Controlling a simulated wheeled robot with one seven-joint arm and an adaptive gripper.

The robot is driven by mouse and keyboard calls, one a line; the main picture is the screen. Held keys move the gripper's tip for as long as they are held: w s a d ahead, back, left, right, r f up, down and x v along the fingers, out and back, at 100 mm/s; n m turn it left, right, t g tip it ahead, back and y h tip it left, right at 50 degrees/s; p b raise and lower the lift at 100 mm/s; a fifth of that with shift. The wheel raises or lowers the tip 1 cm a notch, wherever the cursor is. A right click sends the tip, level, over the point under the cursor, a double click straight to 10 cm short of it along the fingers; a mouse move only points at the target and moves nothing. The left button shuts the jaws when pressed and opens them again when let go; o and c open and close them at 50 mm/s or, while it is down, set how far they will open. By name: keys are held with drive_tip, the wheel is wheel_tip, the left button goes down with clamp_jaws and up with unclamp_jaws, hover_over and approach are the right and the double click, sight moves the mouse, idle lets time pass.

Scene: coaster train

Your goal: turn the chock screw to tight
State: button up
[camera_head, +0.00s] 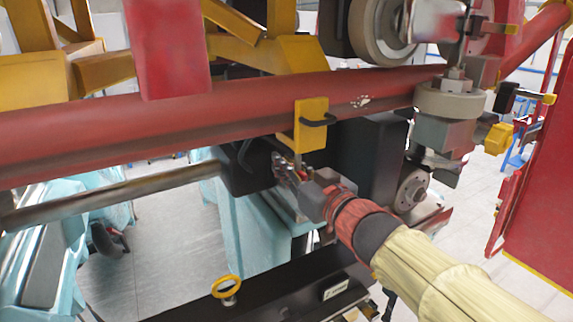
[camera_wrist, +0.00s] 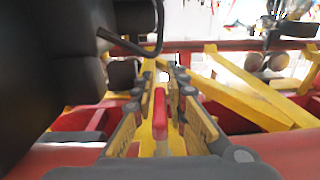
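A yellow chock block (camera_head: 311,128) with a black handle (camera_head: 318,121) sits against the red rail in the head view. A thin stem (camera_head: 298,161), perhaps the chock screw, hangs below it. My gripper (camera_head: 283,168) is just under the block, close to this stem. In the wrist view my gripper (camera_wrist: 163,74) has its two fingers apart, one on each side of a red upright bar (camera_wrist: 160,108), which looks like the screw's handle. A narrow gap shows beside the bar, so the fingers do not look closed on it. Contact at the fingertips cannot be told.
The red rail (camera_head: 220,112) runs across just above my gripper. Wheels (camera_head: 378,30) and a yellow star knob (camera_head: 497,138) are at the right. A steel bar (camera_head: 110,194) is at the left. A yellow lifting eye (camera_head: 227,287) stands on the dark beam below.

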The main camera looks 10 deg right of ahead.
clamp_jaws()
drive_tip(key=shift+r+p, duration=0.1)
drive_tip(key=shift+p, duration=0.55)
drive_tip(key=shift+s+a+n+g+y+p, duration=0.4)
drive_tip(key=shift+s+n+g+y+p, duration=0.8)
drive_tip(key=shift+n+g, duration=1.9)
drive_tip(key=shift+s+a+n+g+y+p, duration=0.5)
drive_tip(key=shift+n+g+y+p, duration=1.4)
drive_tip(key=shift+g, duration=2)
drive_tip(key=shift+s+a+n+g+y+p, duration=0.3)
drive_tip(key=shift+s+n+g+y+p, duration=0.65)
drive_tip(key=shift+n+g+y, duration=1.65)
drive_tip(key=shift+n+g+h, duration=0.6)
drive_tip(key=shift+g+h, duration=0.1)
drive_tip(key=shift+g, duration=0.4)
drive_tip(key=shift+o, duration=2.1)
unclamp_jaws()
